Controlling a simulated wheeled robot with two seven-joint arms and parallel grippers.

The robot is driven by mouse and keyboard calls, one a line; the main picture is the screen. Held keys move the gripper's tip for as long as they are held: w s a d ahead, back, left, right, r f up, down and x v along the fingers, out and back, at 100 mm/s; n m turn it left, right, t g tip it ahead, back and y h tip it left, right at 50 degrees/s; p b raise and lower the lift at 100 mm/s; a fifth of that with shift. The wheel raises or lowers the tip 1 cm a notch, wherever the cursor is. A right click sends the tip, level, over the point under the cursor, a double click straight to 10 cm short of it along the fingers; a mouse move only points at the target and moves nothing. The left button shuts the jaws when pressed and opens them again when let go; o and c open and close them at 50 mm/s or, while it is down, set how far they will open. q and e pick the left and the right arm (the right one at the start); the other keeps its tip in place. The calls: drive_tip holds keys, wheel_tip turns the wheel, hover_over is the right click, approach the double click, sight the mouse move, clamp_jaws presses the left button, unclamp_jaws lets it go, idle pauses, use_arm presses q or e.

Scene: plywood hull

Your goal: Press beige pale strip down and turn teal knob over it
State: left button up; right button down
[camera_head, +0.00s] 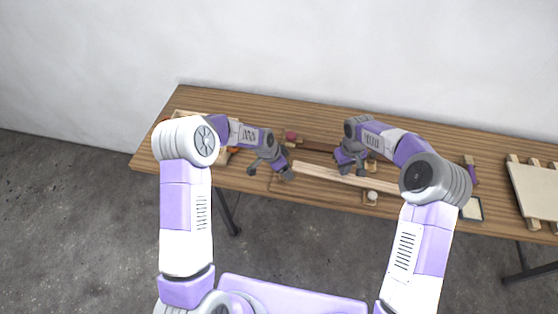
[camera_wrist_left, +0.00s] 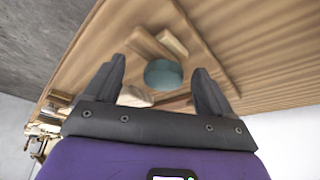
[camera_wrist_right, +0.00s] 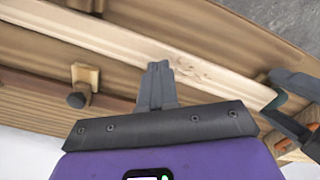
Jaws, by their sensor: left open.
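The beige pale strip (camera_head: 330,174) runs slantwise along the front part of the bench in the head view, and crosses the right wrist view (camera_wrist_right: 95,36). My right gripper (camera_wrist_right: 157,66) is shut, its fingertips over the strip's edge; whether they touch it I cannot tell. It also shows in the head view (camera_head: 350,170). The teal knob (camera_wrist_left: 163,73) is round and sits between the spread fingers of my open left gripper (camera_wrist_left: 160,78), with gaps on both sides. In the head view the left gripper (camera_head: 271,172) is near the strip's left end and the knob is not discernible.
A wooden bench (camera_head: 255,108) stands before a white wall. A pale slatted panel (camera_head: 535,190) is far right.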

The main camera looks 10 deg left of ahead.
use_arm(q)
drive_tip(key=shift+w+d+f, duration=0.1)
drive_tip(key=shift+d+f, duration=0.05)
drive_tip(key=shift+f, duration=0.25)
drive_tip(key=shift+c, duration=0.3)
drive_tip(key=c, duration=1)
use_arm(e)
drive_tip(key=shift+f, duration=0.2)
drive_tip(key=shift+f, duration=0.55)
drive_tip(key=shift+f, duration=0.15)
use_arm(q)
drive_tip(key=o, duration=1.1)
drive_tip(key=shift+o, duration=0.2)
